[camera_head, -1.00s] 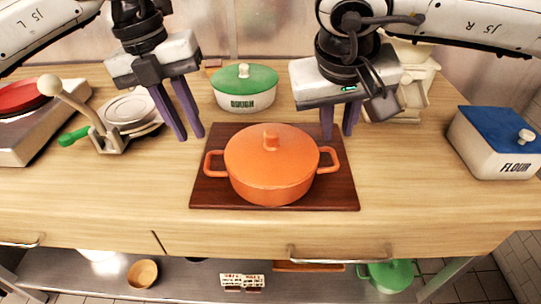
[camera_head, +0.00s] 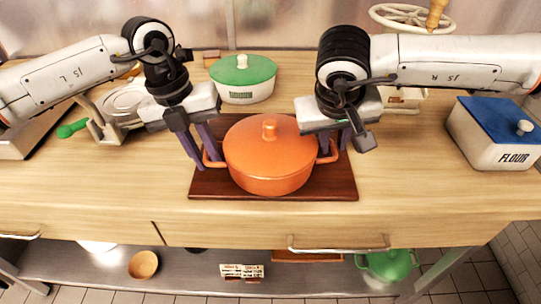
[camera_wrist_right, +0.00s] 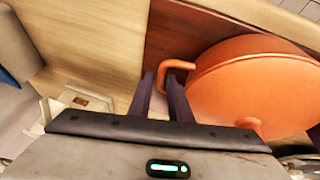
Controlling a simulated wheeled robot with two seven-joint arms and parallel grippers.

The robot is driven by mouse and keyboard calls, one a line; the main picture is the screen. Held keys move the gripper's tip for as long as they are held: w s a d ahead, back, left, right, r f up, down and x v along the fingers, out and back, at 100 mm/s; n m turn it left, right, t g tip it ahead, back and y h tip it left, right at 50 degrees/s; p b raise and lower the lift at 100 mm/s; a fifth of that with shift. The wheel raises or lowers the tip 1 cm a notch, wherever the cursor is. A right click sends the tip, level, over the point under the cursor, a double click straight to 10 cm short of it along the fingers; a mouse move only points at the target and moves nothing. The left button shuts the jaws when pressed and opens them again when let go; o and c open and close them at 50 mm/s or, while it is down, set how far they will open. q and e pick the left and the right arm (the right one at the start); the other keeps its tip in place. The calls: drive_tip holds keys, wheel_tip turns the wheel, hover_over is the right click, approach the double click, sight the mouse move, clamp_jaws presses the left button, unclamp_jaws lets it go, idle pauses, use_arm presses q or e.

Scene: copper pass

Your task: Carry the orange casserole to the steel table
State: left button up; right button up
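The orange casserole (camera_head: 268,165), lid on, sits upright on a dark red-brown board (camera_head: 270,192) on the wooden counter. Its two loop handles point left and right. My left gripper (camera_head: 203,158) is at the left handle, with its purple fingers apart. My right gripper (camera_head: 335,145) is at the right handle (camera_head: 328,154). In the right wrist view, the right fingers (camera_wrist_right: 160,85) are apart and the handle loop (camera_wrist_right: 175,66) lies at their tips. I cannot tell whether any finger touches a handle. I cannot identify a steel table in these views.
A green-lidded pot (camera_head: 242,80) stands behind the casserole. A blue-lidded flour box (camera_head: 495,135) is at the right, a scale-like device (camera_head: 120,105) at the left. The front counter strip (camera_head: 120,205) is clear. A lower shelf (camera_head: 190,268) holds a bowl and a green pot.

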use_arm(q)
drive_tip(key=shift+f, duration=0.1)
use_arm(e)
drive_tip(key=shift+f, duration=0.1)
use_arm(q)
clamp_jaws()
use_arm(e)
clamp_jaws()
use_arm(q)
drive_tip(key=shift+a, duration=0.1)
use_arm(e)
drive_tip(key=shift+w+d, duration=0.15)
idle(0.8)
